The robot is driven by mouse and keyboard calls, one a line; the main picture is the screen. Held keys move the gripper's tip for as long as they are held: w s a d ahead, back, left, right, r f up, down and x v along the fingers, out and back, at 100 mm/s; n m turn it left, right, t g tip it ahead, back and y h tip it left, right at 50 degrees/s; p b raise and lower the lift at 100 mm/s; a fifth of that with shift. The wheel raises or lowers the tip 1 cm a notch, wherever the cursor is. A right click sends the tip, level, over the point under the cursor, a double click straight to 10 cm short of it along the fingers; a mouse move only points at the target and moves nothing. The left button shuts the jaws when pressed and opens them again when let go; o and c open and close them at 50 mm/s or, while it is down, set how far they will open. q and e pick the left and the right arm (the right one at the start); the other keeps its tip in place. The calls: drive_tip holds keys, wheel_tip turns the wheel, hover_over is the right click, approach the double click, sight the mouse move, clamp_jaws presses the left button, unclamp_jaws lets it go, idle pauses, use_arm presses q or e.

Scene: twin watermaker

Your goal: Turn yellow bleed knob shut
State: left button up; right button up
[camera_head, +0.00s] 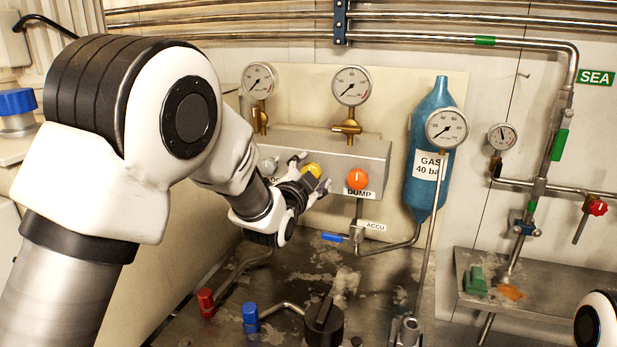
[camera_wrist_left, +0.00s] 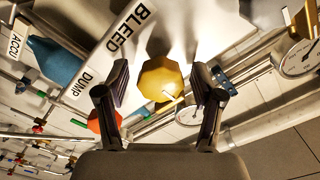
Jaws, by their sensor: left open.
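The yellow bleed knob (camera_head: 312,170) sits on the front of a grey metal block (camera_head: 340,150), partly hidden by my left gripper. In the left wrist view the knob (camera_wrist_left: 162,79) is faceted, with a small pale mark on its face. The BLEED label (camera_wrist_left: 131,33) is beside it. My left gripper (camera_head: 308,174) is at the knob. In the left wrist view its two fingers (camera_wrist_left: 160,88) are open, one on each side of the knob, with visible gaps. My right gripper is not in view.
An orange knob (camera_head: 357,179) over the DUMP label is just right of the yellow one. Gauges (camera_head: 351,86) stand above the block. A blue gas bottle (camera_head: 425,190) is further right. Red (camera_head: 206,301) and blue (camera_head: 250,317) fittings are below.

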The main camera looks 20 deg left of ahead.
use_arm(q)
drive_tip(key=s, duration=1.1)
drive_tip(key=shift+s+a, duration=0.25)
drive_tip(key=shift+s, duration=0.1)
